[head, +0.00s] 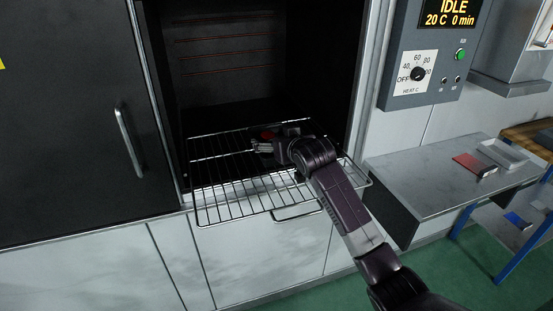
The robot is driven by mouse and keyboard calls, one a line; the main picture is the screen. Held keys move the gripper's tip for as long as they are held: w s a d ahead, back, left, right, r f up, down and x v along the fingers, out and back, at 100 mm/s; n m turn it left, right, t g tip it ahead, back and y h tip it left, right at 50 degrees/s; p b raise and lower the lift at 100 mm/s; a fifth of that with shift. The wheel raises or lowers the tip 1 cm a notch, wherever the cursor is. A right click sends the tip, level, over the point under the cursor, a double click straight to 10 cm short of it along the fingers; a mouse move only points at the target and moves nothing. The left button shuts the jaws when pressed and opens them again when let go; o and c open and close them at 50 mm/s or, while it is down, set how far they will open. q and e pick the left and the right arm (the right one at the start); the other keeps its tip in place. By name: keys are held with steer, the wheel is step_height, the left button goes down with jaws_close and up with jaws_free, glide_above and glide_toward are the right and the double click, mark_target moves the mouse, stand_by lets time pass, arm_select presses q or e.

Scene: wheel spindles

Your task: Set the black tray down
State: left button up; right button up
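My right gripper (264,146) reaches over the back part of a pulled-out wire rack (240,204), at the mouth of an open dark chamber. Its fingers point left, and I cannot tell whether they are open or shut. My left gripper is not in view.
The chamber door (75,130) is on the left. A control panel (425,60) reading IDLE, 20 C, 0 min is on the right wall. A grey side table (430,185) holds a red flat item (474,164) and a pale tray (503,154). The rack's front is bare.

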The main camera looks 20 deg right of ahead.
step_height(320, 180, down, 8)
steer(key=shift+p, duration=0.55)
steer(key=o, duration=1.1)
steer(key=shift+s, duration=0.1)
steer(key=b+v, duration=0.1)
steer(key=v, duration=1)
steer(key=shift+s+r+b, duration=0.15)
steer(key=shift+s+b, duration=0.2)
steer(key=shift+s, duration=0.05)
